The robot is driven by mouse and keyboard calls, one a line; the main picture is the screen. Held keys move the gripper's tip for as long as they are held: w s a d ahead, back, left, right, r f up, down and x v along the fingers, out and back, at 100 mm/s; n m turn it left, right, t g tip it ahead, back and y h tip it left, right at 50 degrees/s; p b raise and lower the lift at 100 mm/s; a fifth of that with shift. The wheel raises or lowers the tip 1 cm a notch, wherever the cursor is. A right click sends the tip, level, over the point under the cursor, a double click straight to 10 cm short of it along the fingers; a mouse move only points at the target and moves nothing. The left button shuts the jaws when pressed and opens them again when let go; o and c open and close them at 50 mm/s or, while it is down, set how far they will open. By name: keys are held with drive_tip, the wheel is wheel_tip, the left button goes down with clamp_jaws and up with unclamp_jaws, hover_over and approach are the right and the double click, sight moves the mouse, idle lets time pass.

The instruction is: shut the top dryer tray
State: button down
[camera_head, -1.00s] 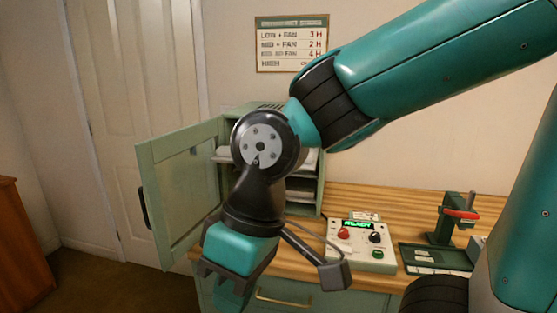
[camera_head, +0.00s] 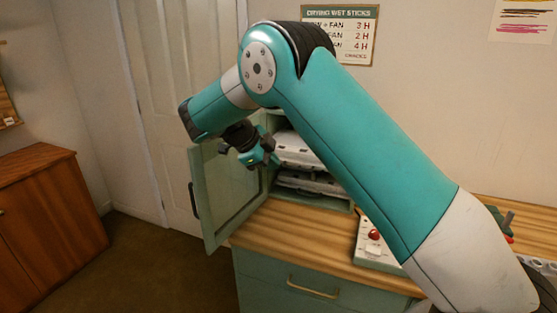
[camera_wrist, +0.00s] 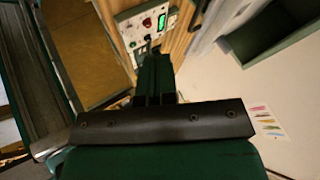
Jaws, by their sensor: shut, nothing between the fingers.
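The green dryer (camera_head: 325,199) stands on the wooden worktop with its door (camera_head: 226,195) swung open to the left. Inside are pale trays, an upper one (camera_head: 297,148) and a lower one (camera_head: 312,182). The upper tray's right part is hidden behind my arm, and I cannot tell exactly how far it stands out. My gripper (camera_head: 272,159) is shut and empty, in front of the dryer's opening at the left end of the upper tray. I cannot tell whether it touches the tray. The wrist view shows the shut gripper (camera_wrist: 155,65) at its middle.
The control box (camera_head: 376,240) sits right of the dryer, partly behind my arm; it also shows in the wrist view (camera_wrist: 143,30). A drawer handle (camera_head: 312,288) is below the worktop (camera_head: 290,235). A brown cabinet (camera_head: 45,210) stands at far left, with open floor between.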

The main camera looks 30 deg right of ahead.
drive_tip(key=w+d+f+p, duration=0.2)
drive_tip(key=d+f+p, duration=0.3)
drive_tip(key=d, duration=0.3)
drive_tip(key=shift+w+d+f+p, duration=0.2)
drive_tip(key=shift+d+f+p, duration=0.1)
drive_tip(key=shift+f+p, duration=0.15)
